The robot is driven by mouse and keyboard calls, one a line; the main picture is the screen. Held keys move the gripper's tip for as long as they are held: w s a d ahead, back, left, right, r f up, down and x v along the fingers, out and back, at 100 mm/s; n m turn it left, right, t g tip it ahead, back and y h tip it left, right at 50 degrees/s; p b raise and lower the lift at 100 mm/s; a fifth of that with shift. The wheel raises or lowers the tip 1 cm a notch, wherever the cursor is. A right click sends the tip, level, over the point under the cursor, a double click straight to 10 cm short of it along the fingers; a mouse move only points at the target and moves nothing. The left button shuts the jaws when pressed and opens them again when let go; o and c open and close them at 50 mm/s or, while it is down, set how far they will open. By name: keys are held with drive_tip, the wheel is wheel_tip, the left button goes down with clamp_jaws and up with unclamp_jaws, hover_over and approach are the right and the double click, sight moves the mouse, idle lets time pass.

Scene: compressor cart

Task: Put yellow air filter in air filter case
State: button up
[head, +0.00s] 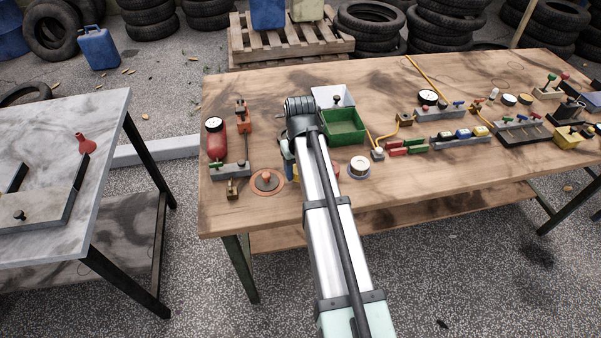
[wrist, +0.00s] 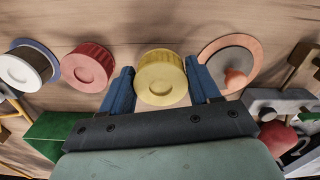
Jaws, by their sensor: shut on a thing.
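The yellow air filter (wrist: 160,72) is a short ribbed cylinder. My gripper (wrist: 160,80) has one blue finger on each side of it and is shut on it. I cannot tell whether the filter touches the table or hangs just above it. A blue round dish (head: 351,175) holds a white-topped filter (head: 360,163). I cannot tell which piece is the case.
A red filter (wrist: 88,67) stands close beside the gripper. A green bin (head: 344,140) and a red gauge cylinder (head: 216,143) stand near the arm. Gauges, valves and coloured parts crowd the table's right side. The table's front strip (head: 420,195) is clear.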

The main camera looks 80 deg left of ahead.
wheel_tip(320, 180, up, 8)
drive_tip(key=shift+f, duration=0.1)
idle(0.4)
drive_tip(key=shift+m, duration=0.4)
drive_tip(key=w+d+f+m, duration=0.1)
drive_tip(key=w+d+m, duration=0.3)
drive_tip(key=w+d, duration=0.9)
drive_tip(key=w+d+f+m, duration=0.25)
drive_tip(key=w+d, duration=0.75)
drive_tip(key=w, duration=0.6)
drive_tip(key=w+d+m, duration=0.5)
drive_tip(key=w+d, duration=0.6)
drive_tip(key=w, duration=0.4)
drive_tip(key=w+d+m, duration=0.2)
drive_tip(key=w+d, duration=0.3)
drive_tip(key=d, duration=0.9)
drive_tip(key=w+d+m, duration=0.3)
drive_tip(key=w+d, duration=0.2)
drive_tip(key=d, duration=0.9)
drive_tip(key=w+d+f+m, duration=0.1)
drive_tip(key=w+d+m, duration=0.2)
drive_tip(key=d, duration=1.2)
drive_tip(key=shift+w, duration=1)
